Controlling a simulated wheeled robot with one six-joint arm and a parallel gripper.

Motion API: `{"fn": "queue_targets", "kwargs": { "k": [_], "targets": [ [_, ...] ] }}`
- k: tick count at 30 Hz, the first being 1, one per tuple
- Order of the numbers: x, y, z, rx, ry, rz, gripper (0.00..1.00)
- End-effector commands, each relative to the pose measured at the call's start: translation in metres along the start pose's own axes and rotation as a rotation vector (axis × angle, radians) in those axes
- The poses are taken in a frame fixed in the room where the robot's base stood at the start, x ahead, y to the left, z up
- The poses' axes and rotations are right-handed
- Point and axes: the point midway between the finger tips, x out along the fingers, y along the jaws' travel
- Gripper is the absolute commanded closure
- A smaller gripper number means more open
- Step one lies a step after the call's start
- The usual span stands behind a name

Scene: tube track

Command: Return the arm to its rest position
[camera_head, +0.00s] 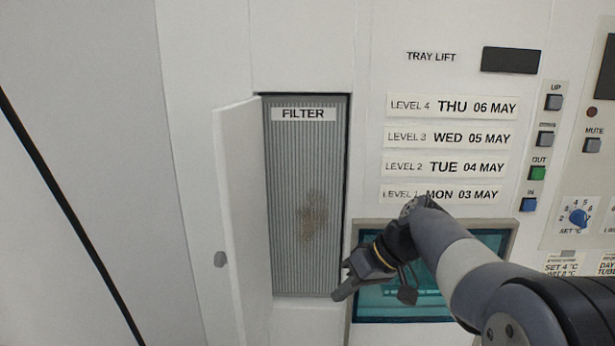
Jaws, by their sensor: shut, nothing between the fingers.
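My gripper (341,283) is at the end of my arm, which reaches in from the lower right. Its fingers are shut with nothing between them. It points left and stands in front of the lower right edge of the filter recess. I cannot tell whether it touches the panel.
A white door (232,215) stands open at the left of the grey ribbed filter (290,180), which has a brown stain. A teal window (490,240) lies behind my arm. Buttons (538,173) and a blue knob (578,217) are at the right.

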Motion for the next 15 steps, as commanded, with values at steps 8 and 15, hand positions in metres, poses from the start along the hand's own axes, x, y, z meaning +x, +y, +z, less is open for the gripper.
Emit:
{"fn": "queue_targets", "kwargs": {
  "k": [8,15],
  "targets": [
    [-0.034,0.000,0.000,0.002,0.001,0.000,1.00],
    [-0.040,-0.001,0.000,0.002,0.000,-0.001,1.00]
  ]
}}
